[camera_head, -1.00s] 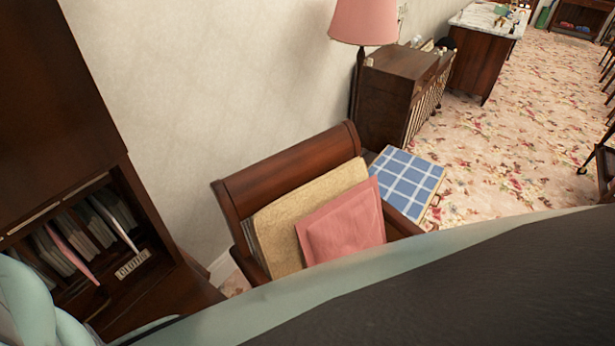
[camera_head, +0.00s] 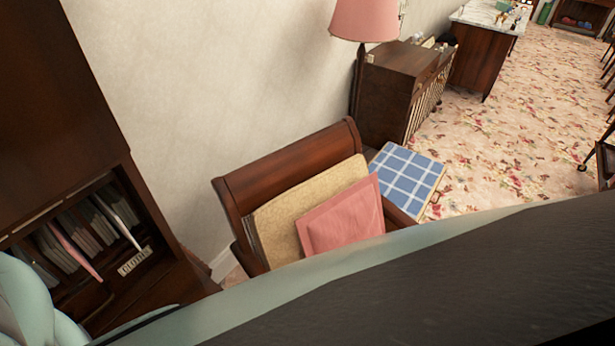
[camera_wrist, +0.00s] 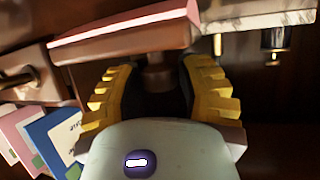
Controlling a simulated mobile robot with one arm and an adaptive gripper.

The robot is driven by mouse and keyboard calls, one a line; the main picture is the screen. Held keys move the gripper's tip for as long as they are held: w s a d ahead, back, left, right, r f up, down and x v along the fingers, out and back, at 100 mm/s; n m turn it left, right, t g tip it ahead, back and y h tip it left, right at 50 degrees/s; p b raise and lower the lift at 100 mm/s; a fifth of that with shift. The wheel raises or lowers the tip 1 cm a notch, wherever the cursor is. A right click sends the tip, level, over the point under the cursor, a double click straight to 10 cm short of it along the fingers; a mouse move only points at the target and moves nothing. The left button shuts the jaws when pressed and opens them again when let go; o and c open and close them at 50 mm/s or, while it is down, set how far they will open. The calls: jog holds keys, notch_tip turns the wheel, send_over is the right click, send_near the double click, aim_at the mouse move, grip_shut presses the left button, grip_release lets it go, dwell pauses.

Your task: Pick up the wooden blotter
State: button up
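In the wrist view my gripper (camera_wrist: 158,78) shows two yellow ridged fingers with dark inner sides. A round brown wooden knob (camera_wrist: 158,76) sits between them. The knob joins a reddish wooden piece with a pale edge (camera_wrist: 125,42), which looks like the wooden blotter. The gap between fingers and knob is too dark to tell whether they touch. In the head view my gripper and the blotter are out of sight.
In the head view, a dark wooden desk with filed papers (camera_head: 85,235) stands at the left. Colored cards (camera_wrist: 52,140) are at lower left in the wrist view.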

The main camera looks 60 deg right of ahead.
grip_shut()
jog(key=shift+r, duration=0.1)
dwell(0.4)
jog(key=shift+w+d+r+b, duration=0.1)
jog(key=shift+r+b, duration=0.9)
jog(key=shift+r, duration=0.5)
jog(key=s+d+r+b, duration=0.1)
jog(key=s+d+b, duration=0.2)
jog(key=s, duration=1.3)
jog(key=shift+r+b, duration=0.4)
jog(key=shift+b, duration=0.35)
